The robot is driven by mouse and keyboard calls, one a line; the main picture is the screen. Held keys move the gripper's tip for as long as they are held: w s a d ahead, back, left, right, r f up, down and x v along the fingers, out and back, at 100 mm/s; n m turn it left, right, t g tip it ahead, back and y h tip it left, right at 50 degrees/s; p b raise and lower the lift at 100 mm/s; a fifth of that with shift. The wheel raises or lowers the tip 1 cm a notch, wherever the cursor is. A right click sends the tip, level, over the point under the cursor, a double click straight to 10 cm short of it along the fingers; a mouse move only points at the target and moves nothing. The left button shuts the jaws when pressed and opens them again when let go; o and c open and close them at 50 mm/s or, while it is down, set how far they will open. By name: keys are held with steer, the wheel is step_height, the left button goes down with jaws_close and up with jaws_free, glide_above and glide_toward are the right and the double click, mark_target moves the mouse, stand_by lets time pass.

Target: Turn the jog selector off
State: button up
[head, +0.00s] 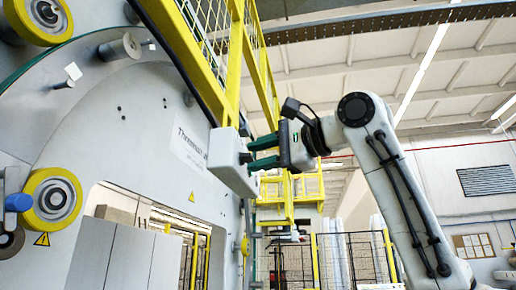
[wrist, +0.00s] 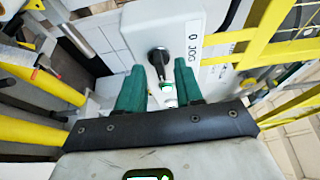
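The jog selector (wrist: 159,58) is a dark knob on a pale control box (wrist: 207,18), beside a label reading "0 JOG" in the wrist view. My gripper (head: 264,152) is at the box's face. Its two green fingers also show in the wrist view (wrist: 160,88), spread apart on either side below the knob, with nothing held between them. Contact with the knob cannot be told.
Yellow railing (head: 180,50) runs above and beside the box. The grey machine (head: 120,120) with yellow rollers (head: 52,197) fills the left. Another yellow guard structure (head: 290,195) stands behind my arm.

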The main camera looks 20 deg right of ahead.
steer(key=shift+w+a, duration=0.2)
steer(key=shift+w, duration=0.1)
steer(key=shift+c, duration=0.2)
jaws_close()
